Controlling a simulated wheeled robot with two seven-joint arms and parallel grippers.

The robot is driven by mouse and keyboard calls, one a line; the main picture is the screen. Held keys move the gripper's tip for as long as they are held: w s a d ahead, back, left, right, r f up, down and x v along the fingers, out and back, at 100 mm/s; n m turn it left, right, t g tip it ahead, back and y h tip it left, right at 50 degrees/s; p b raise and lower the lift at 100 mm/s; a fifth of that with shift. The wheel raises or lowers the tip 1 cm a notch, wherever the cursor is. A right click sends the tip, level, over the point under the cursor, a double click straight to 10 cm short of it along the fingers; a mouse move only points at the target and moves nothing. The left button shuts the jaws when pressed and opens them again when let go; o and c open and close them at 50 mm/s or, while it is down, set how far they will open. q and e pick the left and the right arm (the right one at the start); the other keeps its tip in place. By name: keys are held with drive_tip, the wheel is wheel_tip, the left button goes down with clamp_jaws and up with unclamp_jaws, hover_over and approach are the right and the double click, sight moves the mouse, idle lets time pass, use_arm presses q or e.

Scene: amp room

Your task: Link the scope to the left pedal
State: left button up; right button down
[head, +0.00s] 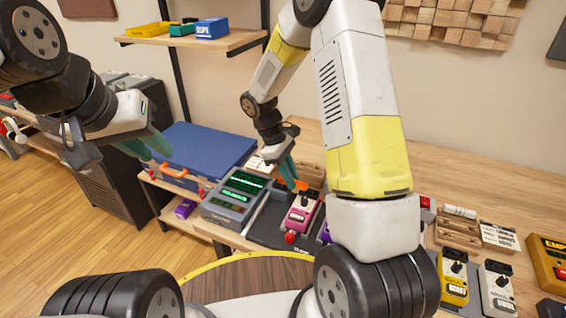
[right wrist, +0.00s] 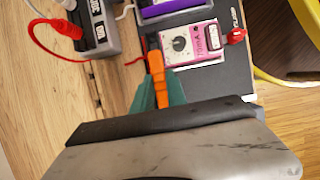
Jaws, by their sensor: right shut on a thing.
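The scope (head: 236,196), a grey unit with green lit screens, stands on the bench left of the pedal board. The left pedal (head: 299,218) is pink with a dark knob and sits on the black board; it also shows in the right wrist view (right wrist: 188,45). My right gripper (head: 290,178) is shut on an orange plug (right wrist: 159,86), its tip beside the pink pedal's edge. I cannot tell whether the tip touches the pedal. My left gripper (head: 154,147) is empty, its teal fingers apart, in front of the blue case.
A blue case (head: 205,148) lies behind the scope. A red plug (right wrist: 236,36) sits at the pink pedal's side, and a purple pedal (right wrist: 172,9) is beside it. A grey box with a red cable (right wrist: 92,28) is nearby. Yellow (head: 454,280) and white pedals stand at right.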

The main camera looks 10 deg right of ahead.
drive_tip(key=c, duration=0.9)
unclamp_jaws()
drive_tip(key=shift+o, duration=0.2)
drive_tip(key=shift+r, duration=3.55)
